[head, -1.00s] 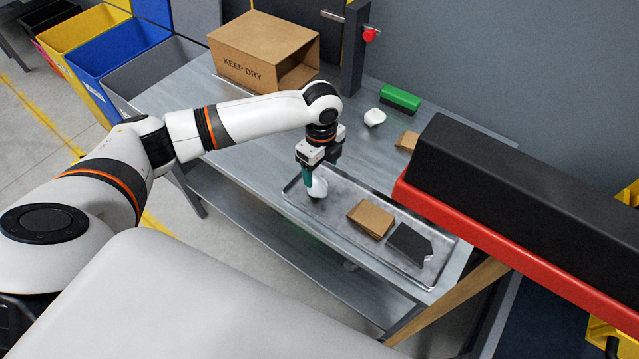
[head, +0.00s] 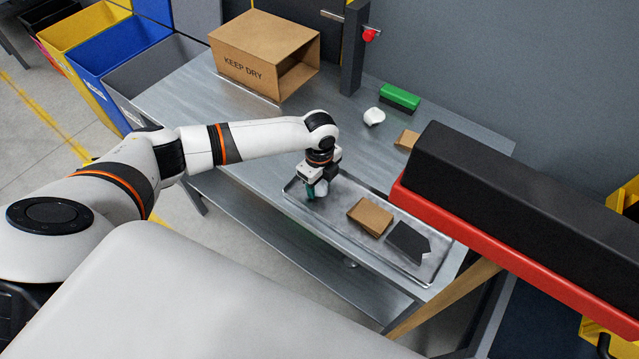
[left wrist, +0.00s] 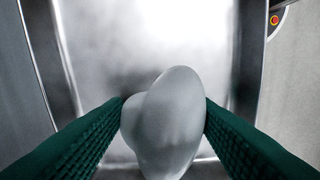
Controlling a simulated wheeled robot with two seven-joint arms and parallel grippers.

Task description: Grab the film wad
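The film wad (head: 321,188) is a whitish, rounded lump at the left end of the shallow metal tray (head: 436,275). My left gripper (head: 315,190) points down over that end of the tray, with its green fingers at the wad. In the left wrist view the wad (left wrist: 170,125) fills the space between the two green ribbed fingers, which appear to touch it on both sides. Whether the wad still rests on the tray floor is hard to tell. My right gripper is not in view.
A brown cardboard piece (head: 370,217) and a dark grey piece (head: 408,241) lie in the tray. Behind are a white lump (head: 374,117), a green-topped brush (head: 400,97) and a "KEEP DRY" box (head: 240,70). A red-and-black bar (head: 520,215) juts over the table's right side.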

